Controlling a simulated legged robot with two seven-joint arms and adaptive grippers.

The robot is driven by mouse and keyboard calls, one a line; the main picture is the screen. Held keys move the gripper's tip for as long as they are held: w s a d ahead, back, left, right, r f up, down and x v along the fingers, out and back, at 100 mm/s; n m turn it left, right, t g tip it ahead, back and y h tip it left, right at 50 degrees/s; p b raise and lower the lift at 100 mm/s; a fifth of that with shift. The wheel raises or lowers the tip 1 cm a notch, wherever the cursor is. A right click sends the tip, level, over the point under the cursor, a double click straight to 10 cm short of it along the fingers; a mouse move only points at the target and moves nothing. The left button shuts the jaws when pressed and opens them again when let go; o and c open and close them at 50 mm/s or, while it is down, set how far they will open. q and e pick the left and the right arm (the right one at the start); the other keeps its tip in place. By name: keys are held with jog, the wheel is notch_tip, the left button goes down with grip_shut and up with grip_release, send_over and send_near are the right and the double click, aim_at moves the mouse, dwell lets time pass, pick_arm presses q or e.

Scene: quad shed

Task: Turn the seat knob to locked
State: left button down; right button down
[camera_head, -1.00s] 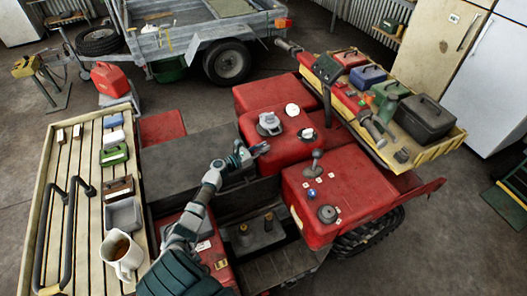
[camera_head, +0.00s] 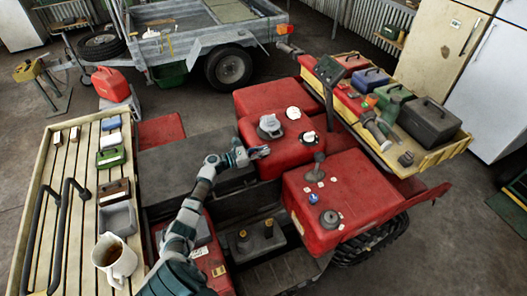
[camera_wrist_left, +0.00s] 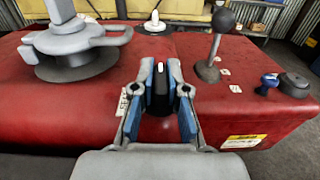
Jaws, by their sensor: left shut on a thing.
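The seat knob (camera_wrist_left: 160,88) is black with a pale line on top and shows in the left wrist view, at the near edge of the red body. My left gripper (camera_head: 262,152) reaches it from the left in the head view, where the hand hides the knob. In the left wrist view the blue-padded fingers (camera_wrist_left: 160,105) are shut on the knob, one on each side. The knob's pale line points roughly away from the hand. A small white label (camera_wrist_left: 122,102) lies left of the knob, partly behind a finger. My right gripper is in neither view.
A grey lever fitting (camera_wrist_left: 75,45) stands left of the knob, and a ball-topped lever (camera_wrist_left: 213,45) to its right. A blue knob (camera_wrist_left: 269,82) and a black cap (camera_wrist_left: 295,85) are further right. A slatted bench (camera_head: 70,180) with a jug (camera_head: 115,258) lies left.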

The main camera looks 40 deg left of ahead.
pick_arm(q)
jog(key=c, duration=1.2)
grip_release()
jog(key=shift+a+r, duration=0.2)
jog(key=shift+r, duration=0.15)
jog(key=shift+f, duration=0.15)
jog(key=v, duration=1.2)
jog(key=shift+a+f, duration=0.1)
jog(key=shift+f, duration=0.05)
